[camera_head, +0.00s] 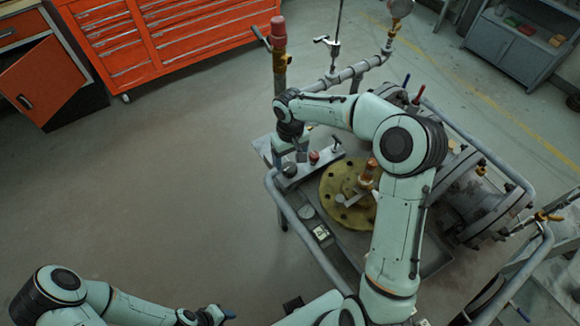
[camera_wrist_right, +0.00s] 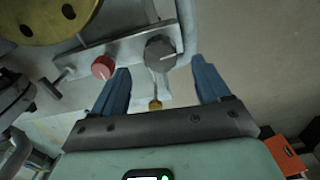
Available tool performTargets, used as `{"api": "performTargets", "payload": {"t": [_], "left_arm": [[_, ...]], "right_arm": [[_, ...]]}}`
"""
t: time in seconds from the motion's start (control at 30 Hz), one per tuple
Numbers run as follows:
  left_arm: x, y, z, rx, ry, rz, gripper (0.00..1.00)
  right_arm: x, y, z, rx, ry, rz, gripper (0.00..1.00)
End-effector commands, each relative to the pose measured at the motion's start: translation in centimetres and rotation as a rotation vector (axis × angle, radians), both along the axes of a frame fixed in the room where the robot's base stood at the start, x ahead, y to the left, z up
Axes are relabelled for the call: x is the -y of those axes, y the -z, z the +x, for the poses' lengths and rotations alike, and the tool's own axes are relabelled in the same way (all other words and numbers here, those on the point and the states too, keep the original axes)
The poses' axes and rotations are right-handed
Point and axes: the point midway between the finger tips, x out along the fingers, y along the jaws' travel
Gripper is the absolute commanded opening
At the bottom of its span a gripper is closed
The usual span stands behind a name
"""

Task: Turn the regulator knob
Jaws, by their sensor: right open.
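A metal bracket on the cart carries a dark grey round knob (camera_head: 289,169) with a light pointer line and a smaller red knob (camera_head: 314,157). In the right wrist view the grey knob (camera_wrist_right: 160,53) lies just ahead of and between the fingers, and the red knob (camera_wrist_right: 103,67) is by the left finger's tip. No label shows which one is the regulator knob. My right gripper (camera_wrist_right: 158,82) is open and empty, its blue fingers on either side of the grey knob's line. In the head view this gripper (camera_head: 292,153) is above the bracket. My left gripper (camera_head: 218,315) is low at the picture's bottom.
A yellow bolted flange (camera_head: 335,207) lies on the cart beside the bracket. Pipe rails (camera_head: 300,225) edge the cart, and a post with a red top (camera_head: 278,35) stands behind. Orange tool cabinets (camera_head: 190,35) are at the back. The floor left of the cart is clear.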

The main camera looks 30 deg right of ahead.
Motion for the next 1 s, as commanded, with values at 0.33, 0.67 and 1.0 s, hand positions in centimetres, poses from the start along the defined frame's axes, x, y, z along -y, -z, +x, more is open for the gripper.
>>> {"api": "performTargets", "payload": {"t": [0.33,0.67,1.0], "left_arm": [[0.0,0.2,-0.2,-0.002,0.001,0.000,0.43],[0.0,0.2,-0.2,-0.002,0.001,0.000,0.43],[0.0,0.2,-0.2,-0.002,0.000,0.000,0.43]], "right_arm": [[0.0,5.1,0.0,0.000,0.000,0.001,0.76],[0.0,5.7,0.0,0.000,0.002,0.001,0.76],[0.0,5.6,0.0,0.001,0.002,0.001,0.20]]}}
